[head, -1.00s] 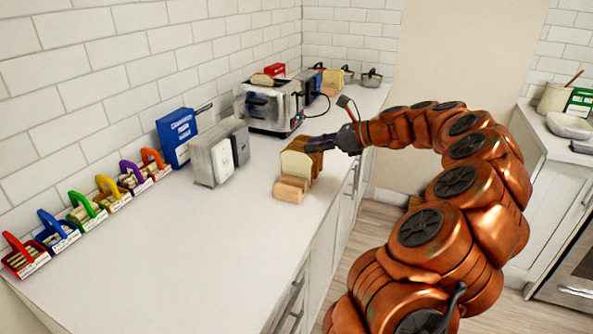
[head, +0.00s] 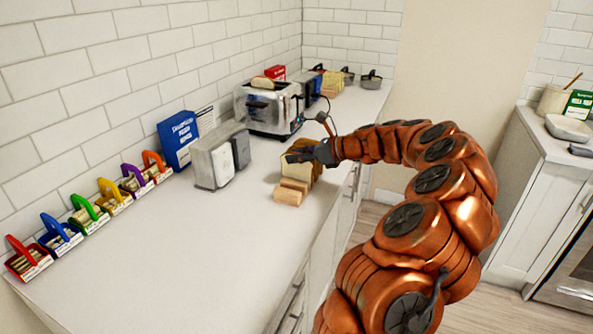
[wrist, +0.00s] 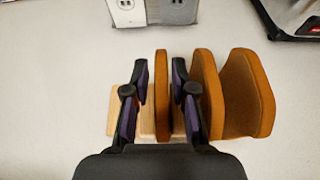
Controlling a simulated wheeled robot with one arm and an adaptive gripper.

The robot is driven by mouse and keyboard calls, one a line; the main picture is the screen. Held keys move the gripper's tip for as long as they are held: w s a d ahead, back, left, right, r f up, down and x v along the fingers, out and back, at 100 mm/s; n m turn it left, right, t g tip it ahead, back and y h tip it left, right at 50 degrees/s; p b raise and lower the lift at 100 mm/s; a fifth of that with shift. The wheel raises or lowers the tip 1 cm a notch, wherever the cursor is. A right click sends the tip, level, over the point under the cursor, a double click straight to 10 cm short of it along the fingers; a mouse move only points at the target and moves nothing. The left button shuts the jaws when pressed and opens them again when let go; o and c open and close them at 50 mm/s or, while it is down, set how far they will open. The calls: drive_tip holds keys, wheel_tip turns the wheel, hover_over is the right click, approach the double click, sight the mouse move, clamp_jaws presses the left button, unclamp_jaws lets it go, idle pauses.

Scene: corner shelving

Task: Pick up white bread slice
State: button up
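The white bread slice (head: 290,168) stands upright at the front of a wooden holder (head: 288,196) on the counter, its pale face toward the head camera. The wrist view shows its thin brown top edge (wrist: 162,105) from above. My gripper (head: 297,154) is at this slice, partly covering its top in the head view. In the wrist view my gripper (wrist: 160,68) is open, one finger on each side of the slice, with gaps visible. Whether the fingers reach down past its top edge is hard to tell.
Two browner slices (wrist: 205,75) (wrist: 248,95) stand to the right of my right finger, the nearer one close to it.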

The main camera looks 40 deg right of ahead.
drive_tip(key=shift+c, duration=0.2)
clamp_jaws()
drive_tip(key=shift+r, duration=0.1)
